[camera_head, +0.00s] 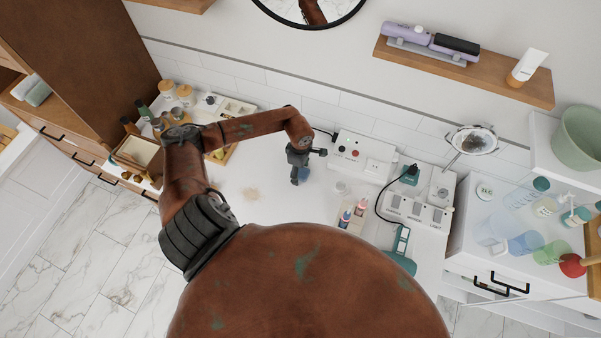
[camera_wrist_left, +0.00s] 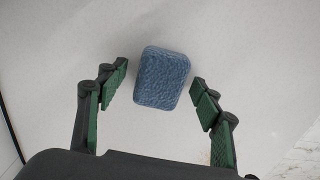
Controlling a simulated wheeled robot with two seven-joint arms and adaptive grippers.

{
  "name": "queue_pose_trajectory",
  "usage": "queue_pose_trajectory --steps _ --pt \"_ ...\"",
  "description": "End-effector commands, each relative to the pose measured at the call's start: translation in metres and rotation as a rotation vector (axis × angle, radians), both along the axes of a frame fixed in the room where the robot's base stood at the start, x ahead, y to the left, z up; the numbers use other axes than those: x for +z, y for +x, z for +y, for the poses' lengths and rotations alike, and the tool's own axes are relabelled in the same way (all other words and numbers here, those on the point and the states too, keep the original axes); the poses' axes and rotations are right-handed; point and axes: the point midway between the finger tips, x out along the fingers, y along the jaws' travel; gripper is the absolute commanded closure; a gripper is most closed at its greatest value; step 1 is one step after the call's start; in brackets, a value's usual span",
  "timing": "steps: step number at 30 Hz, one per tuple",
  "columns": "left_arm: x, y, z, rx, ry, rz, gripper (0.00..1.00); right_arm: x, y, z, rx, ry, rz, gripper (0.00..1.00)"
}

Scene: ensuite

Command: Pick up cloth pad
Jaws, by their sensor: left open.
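The cloth pad (camera_wrist_left: 162,78) is a blue, rounded rectangular block with a textured surface. In the left wrist view it lies on the white countertop, between and slightly beyond the fingertips of my left gripper (camera_wrist_left: 158,92). Clear gaps show on both sides of it, so the fingers are open and not touching it. In the head view my left gripper (camera_head: 299,172) hangs over the counter (camera_head: 240,205), with a bit of the blue pad (camera_head: 304,174) showing beside it. My right gripper does not show in either view.
A socket panel (camera_head: 362,155) and a white unit with a dark cable (camera_head: 418,205) stand right of the gripper. Two small bottles (camera_head: 354,213) stand nearer. Jars and trays (camera_head: 234,110) line the back left. The counter left of the gripper is mostly clear.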

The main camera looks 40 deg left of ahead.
Motion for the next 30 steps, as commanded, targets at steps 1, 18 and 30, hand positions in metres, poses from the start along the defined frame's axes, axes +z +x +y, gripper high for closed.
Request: queue_pose_trajectory --steps 1,18,30 --pt "0.0 0.0 0.0 0.0 0.0 0.0 0.4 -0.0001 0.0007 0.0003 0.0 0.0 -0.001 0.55" --pt "0.0006 0.0002 -0.0001 -0.001 0.0 0.0 0.77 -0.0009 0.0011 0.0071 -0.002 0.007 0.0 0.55" --pt "0.0091 0.001 0.0006 -0.002 0.001 -0.002 0.78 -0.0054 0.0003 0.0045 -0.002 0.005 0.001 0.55"
